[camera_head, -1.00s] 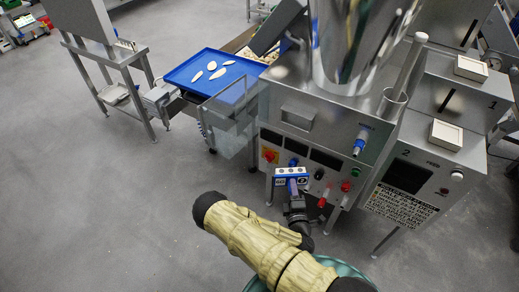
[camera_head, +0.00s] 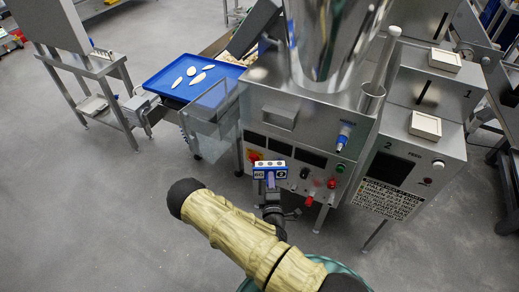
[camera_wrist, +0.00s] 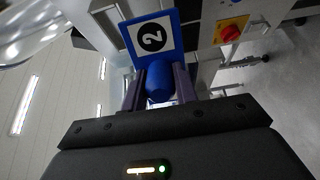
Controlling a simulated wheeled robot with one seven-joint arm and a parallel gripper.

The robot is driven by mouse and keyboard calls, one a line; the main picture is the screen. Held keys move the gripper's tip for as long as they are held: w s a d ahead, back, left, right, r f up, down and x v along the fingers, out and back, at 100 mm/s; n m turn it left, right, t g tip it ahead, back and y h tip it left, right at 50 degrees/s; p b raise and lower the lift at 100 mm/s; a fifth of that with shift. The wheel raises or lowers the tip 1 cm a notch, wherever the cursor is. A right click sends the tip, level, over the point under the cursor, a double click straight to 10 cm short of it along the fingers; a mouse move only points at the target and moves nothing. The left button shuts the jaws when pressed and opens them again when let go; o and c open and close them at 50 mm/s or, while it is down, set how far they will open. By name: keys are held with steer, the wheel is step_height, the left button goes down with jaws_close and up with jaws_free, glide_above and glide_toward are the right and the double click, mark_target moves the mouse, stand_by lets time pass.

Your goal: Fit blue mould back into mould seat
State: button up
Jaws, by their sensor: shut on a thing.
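My gripper (camera_head: 270,187) is shut on the blue mould (camera_wrist: 160,50), gripping its round blue stem (camera_wrist: 158,82) between the two fingers. The mould carries a white label with a black disc and the number 2, tilted in the wrist view. In the head view, the mould (camera_head: 270,171) is a small blue and white block above my gripper, in front of the machine's front panel. A gap from the panel cannot be judged. I cannot make out the mould seat for certain in either view.
The steel machine (camera_head: 282,118) has a red knob (camera_head: 254,156), also in the wrist view (camera_wrist: 231,31), and a blue-tipped fitting (camera_head: 344,138). A blue tray (camera_head: 195,76) with pale pieces stands left. Cream boxes (camera_head: 425,125) sit right. Grey floor (camera_head: 90,200) is clear at left.

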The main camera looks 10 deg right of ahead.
mark_target(264, 167)
steer(key=w+r+m+h, duration=0.1)
steer(key=w+a+r+m+g+h+b, duration=0.1)
steer(key=w+r+h, duration=0.1)
steer(key=w+r+m+h+b, duration=0.1)
steer(key=w+r+h, duration=0.1)
steer(key=shift+w+a+m+g, duration=0.15)
steer(key=shift+a+m+g, duration=0.1)
steer(key=shift+m+g, duration=0.15)
steer(key=w+r+h, duration=0.1)
steer(key=w+r+m+g+h+b, duration=0.1)
steer(key=r, duration=0.1)
steer(key=a+r+b, duration=0.1)
steer(key=r, duration=0.1)
steer(key=shift+w+m+h, duration=0.3)
steer(key=shift+w+h, duration=0.1)
steer(key=shift+r, duration=0.1)
steer(key=shift+x, duration=2.85)
steer(key=shift+x, duration=1.85)
steer(key=shift+w+d, duration=0.25)
stand_by(0.8)
